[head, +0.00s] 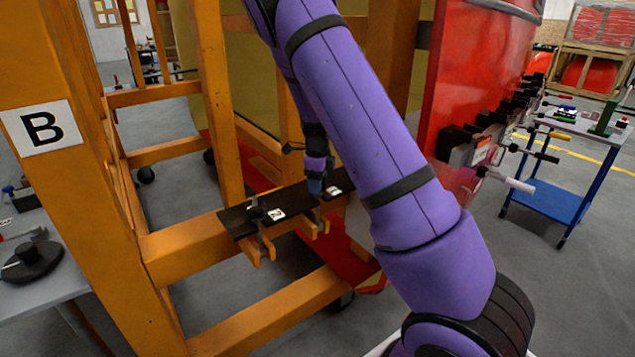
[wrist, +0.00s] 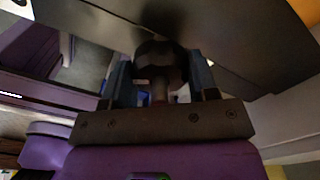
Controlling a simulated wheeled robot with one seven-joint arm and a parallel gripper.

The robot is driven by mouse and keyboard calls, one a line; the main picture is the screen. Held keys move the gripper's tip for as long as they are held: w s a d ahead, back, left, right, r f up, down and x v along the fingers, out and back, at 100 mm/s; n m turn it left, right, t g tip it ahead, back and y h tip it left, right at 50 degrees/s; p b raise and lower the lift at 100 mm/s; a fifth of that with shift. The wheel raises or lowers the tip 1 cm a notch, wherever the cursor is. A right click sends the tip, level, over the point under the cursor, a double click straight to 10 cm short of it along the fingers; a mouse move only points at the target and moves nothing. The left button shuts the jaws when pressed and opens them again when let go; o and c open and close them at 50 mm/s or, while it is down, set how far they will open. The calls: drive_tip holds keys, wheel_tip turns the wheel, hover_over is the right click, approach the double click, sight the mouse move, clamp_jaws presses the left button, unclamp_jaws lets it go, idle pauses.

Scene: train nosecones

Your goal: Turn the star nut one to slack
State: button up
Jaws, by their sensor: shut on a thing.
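My gripper (head: 315,186) reaches down to the black plate on the orange frame, just left of the label at the plate's right part. In the wrist view my gripper (wrist: 160,80) has its two blue-grey fingers on either side of a dark round knob, star nut one (wrist: 160,62), and is shut on it. The knob's lobes are too dark to make out, and in the head view the gripper hides it. Another dark knob (head: 257,212) stands at the left of the plate, beside the label 2 (head: 276,214).
The black plate (head: 238,222) lies on an orange beam (head: 190,247), with orange clamp pieces (head: 256,250) hanging below. An orange post with a B sign (head: 42,129) stands at left. A red panel (head: 465,80) with black clamps stands right of my arm. A blue trolley (head: 555,203) is further right.

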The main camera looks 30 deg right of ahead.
drive_tip(key=n, duration=0.4)
drive_tip(key=shift+d+n, duration=0.1)
drive_tip(key=shift+n, duration=0.3)
drive_tip(key=n, duration=0.3)
drive_tip(key=shift+n, duration=0.3)
drive_tip(key=n, duration=1.9)
drive_tip(key=shift+n, duration=1.9)
